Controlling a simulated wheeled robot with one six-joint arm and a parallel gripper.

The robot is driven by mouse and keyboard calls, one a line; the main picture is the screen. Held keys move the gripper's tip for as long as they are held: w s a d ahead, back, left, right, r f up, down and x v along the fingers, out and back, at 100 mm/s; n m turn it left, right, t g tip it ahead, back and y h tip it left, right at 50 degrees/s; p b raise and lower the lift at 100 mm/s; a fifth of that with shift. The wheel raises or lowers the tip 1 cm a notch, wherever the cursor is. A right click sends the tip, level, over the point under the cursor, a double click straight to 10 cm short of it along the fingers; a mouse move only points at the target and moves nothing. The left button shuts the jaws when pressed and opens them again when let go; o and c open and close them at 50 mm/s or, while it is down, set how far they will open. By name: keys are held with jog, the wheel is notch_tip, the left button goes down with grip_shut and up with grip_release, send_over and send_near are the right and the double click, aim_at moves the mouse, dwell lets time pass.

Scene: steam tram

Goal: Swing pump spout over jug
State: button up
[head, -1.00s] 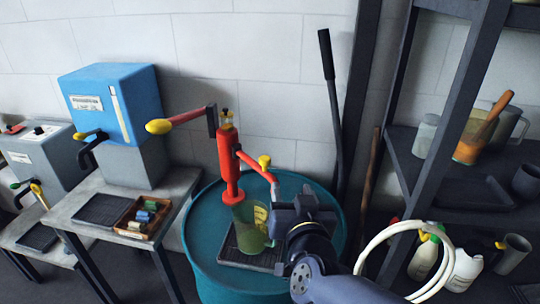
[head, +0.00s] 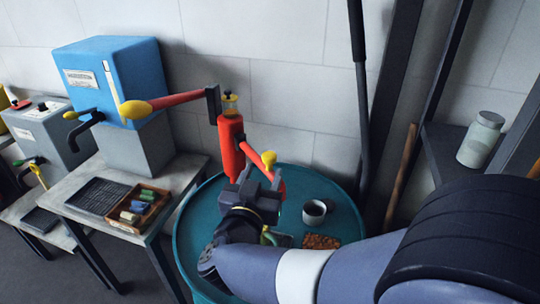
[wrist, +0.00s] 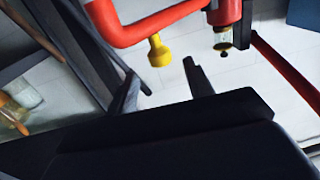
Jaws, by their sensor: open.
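The red hand pump (head: 231,143) stands upright on the teal drum (head: 185,240). Its red spout (head: 250,153) slopes to the right and carries a yellow knob (head: 268,159); both the spout (wrist: 150,25) and the knob (wrist: 158,50) show in the wrist view. My gripper (head: 252,186) is just below the spout in the head view. In the wrist view my gripper (wrist: 160,88) is open and empty, with the knob just beyond the fingertips and apart from them. The jug is mostly hidden behind my gripper; only a bit of green (head: 268,236) shows, perhaps its handle.
The red pump lever with its yellow grip (head: 135,110) reaches left. A blue box (head: 110,80) and a wooden tray (head: 130,225) stand on the left table. A grey cup (head: 315,212) and a brown patch (head: 321,242) are on the drum. A shelf (head: 445,165) is at right.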

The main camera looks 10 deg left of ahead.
aim_at(268, 162)
jog(key=w, duration=0.4)
jog(key=w+p, duration=0.1)
jog(key=w, duration=0.2)
jog(key=shift+d, duration=0.25)
jog(key=shift+c, duration=0.3)
jog(key=shift+s, duration=0.1)
grip_shut()
